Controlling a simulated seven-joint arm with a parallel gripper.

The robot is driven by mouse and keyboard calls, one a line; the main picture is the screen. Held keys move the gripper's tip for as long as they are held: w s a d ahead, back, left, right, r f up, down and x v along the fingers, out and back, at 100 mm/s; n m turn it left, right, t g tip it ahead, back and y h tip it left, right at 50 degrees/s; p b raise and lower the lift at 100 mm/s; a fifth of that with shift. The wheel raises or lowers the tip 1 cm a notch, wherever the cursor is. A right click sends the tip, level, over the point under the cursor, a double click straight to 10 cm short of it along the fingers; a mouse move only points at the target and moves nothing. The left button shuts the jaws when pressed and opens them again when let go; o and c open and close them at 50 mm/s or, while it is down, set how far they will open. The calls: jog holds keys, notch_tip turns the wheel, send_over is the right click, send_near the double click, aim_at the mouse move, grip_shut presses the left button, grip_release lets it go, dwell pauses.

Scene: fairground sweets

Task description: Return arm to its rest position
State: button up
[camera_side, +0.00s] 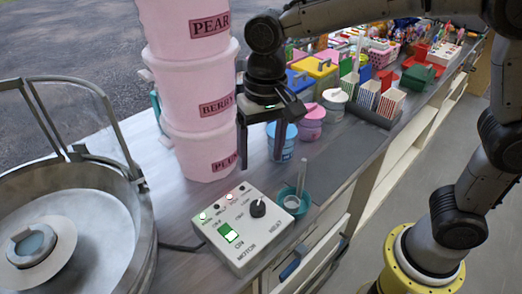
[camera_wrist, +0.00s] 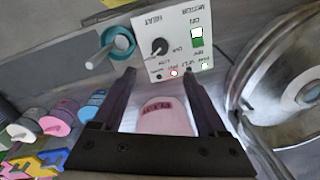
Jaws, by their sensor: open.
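My gripper (camera_side: 262,150) hangs above the counter with its jaws apart, in front of the stack of pink buckets in the side view. In the wrist view my gripper (camera_wrist: 158,85) shows two dark fingers spread wide with nothing held between them. The pink bucket stack (camera_side: 190,75), labelled PEAR, BERRY and PLUM, stands upright just left of my gripper. A pink labelled bucket (camera_wrist: 165,118) shows below and between the fingers in the wrist view. My arm reaches in from the right.
A control box (camera_side: 242,230) with a knob and lit lights sits at the front, beside a teal cup (camera_side: 293,203) holding a stick. A metal drum machine (camera_side: 70,220) stands left. Small lidded tubs (camera_side: 311,122) and coloured boxes (camera_side: 316,66) crowd the counter behind.

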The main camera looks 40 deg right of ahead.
jog(key=s+d+r+m+t, duration=0.25)
jog(key=s+d+r, duration=0.35)
jog(key=d, duration=0.4)
jog(key=s+d+f+n+t, duration=0.3)
jog(key=s+d+n, duration=0.3)
jog(key=s, duration=0.4)
jog(key=shift+s+d+f+h, duration=0.3)
jog(key=shift+s+f, duration=0.1)
jog(key=shift+f, duration=0.2)
